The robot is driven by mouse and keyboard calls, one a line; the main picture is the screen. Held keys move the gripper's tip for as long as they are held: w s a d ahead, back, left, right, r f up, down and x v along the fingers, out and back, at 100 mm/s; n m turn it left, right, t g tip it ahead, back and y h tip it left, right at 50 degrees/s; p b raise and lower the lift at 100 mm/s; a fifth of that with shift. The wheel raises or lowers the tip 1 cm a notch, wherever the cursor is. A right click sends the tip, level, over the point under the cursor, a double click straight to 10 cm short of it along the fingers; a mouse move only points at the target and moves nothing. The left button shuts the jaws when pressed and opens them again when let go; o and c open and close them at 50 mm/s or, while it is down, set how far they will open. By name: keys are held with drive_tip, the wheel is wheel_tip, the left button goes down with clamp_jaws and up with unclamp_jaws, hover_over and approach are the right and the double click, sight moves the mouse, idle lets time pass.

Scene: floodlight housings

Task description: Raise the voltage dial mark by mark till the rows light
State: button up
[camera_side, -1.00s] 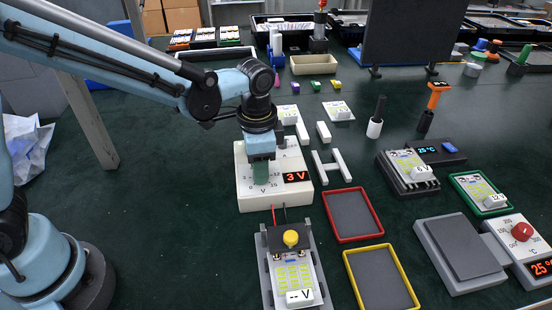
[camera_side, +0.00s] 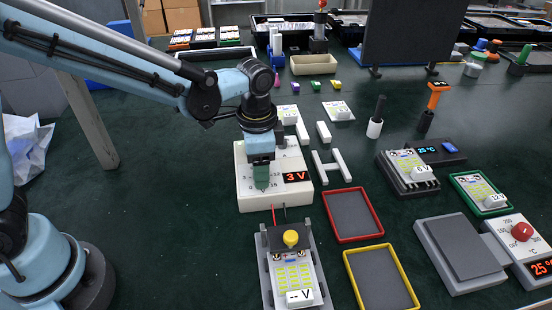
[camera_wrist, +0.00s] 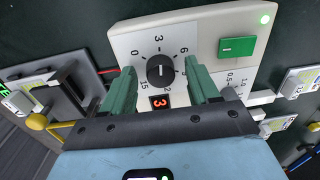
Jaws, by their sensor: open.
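The white power supply (camera_side: 247,197) stands mid-table, and its red display reads 3 V (camera_side: 296,177). Its black voltage dial (camera_wrist: 160,72) shows in the wrist view, ringed by a printed scale; the pointer is too small to read surely. My gripper (camera_wrist: 160,64) is open, its green fingers on either side of the dial with visible gaps. In the side view my gripper (camera_side: 262,184) is low over the supply's face and hides the dial. The floodlight board (camera_side: 293,275) lies in a grey fixture in front, its label reading "-- V". Its rows look pale yellow-green; I cannot tell whether they are lit.
A yellow-topped clamp (camera_side: 291,238) sits on the fixture, with red and black leads towards the supply. A red-rimmed tray (camera_side: 377,211) and a yellow-rimmed tray (camera_side: 412,290) lie to the right. A green switch (camera_wrist: 238,47) is on the supply beside the dial.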

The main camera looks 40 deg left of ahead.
wheel_tip(320, 180, up, 12)
drive_tip(key=shift+s+d, duration=0.2)
idle(0.4)
drive_tip(key=s+a+f+n+t, duration=0.4)
drive_tip(key=s+a+n+t, duration=0.2)
drive_tip(key=a, duration=0.6)
drive_tip(key=s+n, duration=0.2)
drive_tip(key=shift+s+a+n+t, duration=0.25)
drive_tip(key=shift+s+n+t, duration=0.1)
drive_tip(key=shift+n+t, duration=0.05)
drive_tip(key=shift+w+r, duration=0.1)
drive_tip(key=shift+r, duration=0.05)
idle(3.4)
drive_tip(key=w+d+r+n+g+h, duration=0.1)
drive_tip(key=w+d+r+n+g, duration=0.35)
drive_tip(key=w+d+g, duration=0.55)
drive_tip(key=f+t, duration=0.1)
drive_tip(key=f, duration=0.3)
drive_tip(key=d+f+t, duration=0.1)
drive_tip(key=f, duration=0.3)
drive_tip(key=s+d+f+t, duration=0.1)
drive_tip(key=f, duration=0.3)
drive_tip(key=shift+f, duration=0.4)
